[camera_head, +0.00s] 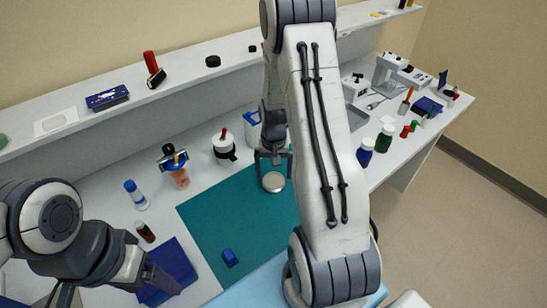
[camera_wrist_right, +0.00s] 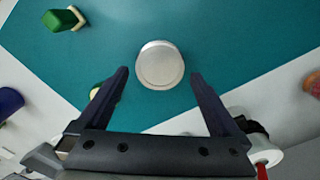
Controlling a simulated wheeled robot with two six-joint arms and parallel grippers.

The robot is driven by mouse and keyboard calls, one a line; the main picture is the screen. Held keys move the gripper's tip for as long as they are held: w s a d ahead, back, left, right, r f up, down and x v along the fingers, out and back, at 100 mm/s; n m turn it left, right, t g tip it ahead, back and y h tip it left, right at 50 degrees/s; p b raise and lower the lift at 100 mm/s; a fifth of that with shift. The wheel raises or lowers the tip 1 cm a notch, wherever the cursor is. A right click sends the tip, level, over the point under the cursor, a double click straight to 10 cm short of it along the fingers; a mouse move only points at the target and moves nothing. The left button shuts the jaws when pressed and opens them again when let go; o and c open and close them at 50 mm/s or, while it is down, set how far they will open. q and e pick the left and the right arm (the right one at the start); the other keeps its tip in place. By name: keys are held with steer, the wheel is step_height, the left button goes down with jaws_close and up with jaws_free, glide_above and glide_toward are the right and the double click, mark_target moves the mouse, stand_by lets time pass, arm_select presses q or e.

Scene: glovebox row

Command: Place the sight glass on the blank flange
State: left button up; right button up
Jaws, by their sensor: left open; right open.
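A round pale metal disc (camera_head: 273,181) lies flat on the teal mat; it also shows in the right wrist view (camera_wrist_right: 160,65). I cannot tell whether it is the sight glass, the blank flange or both stacked. No other piece is clearly either one. My right gripper (camera_head: 274,158) is open and empty, pointing down just behind the disc in the head view. In the right wrist view the disc sits ahead of and between its spread fingertips, apart from both.
The teal mat (camera_head: 215,215) is mostly clear, with a small blue block (camera_head: 230,257) near its front. A white canister (camera_head: 224,148) stands left of my right gripper. A green piece (camera_wrist_right: 64,19) lies on the mat. Blue and green bottles (camera_head: 365,152) stand right of my arm.

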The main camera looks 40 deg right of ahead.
mark_target(274, 180)
step_height(274, 180, up, 10)
steer(key=f+b, duration=0.1)
steer(key=a+r+n, duration=0.3)
steer(key=a, duration=0.5)
steer(key=s+a+r+n, duration=0.2)
steer(key=s+a, duration=0.1)
steer(key=a, duration=0.3)
steer(key=s+a+r+n, duration=0.2)
steer(key=a, duration=0.3)
steer(key=s+a+r+n, duration=0.1)
steer(key=s+a+n, duration=0.3)
steer(key=s, duration=0.3)
steer(key=s+a+r+n+y, duration=0.1)
steer(key=s+a+n, duration=0.2)
steer(key=s+a, duration=0.2)
steer(key=s, duration=0.3)
steer(key=shift+a+n, duration=0.2)
steer(key=shift+n, duration=0.2)
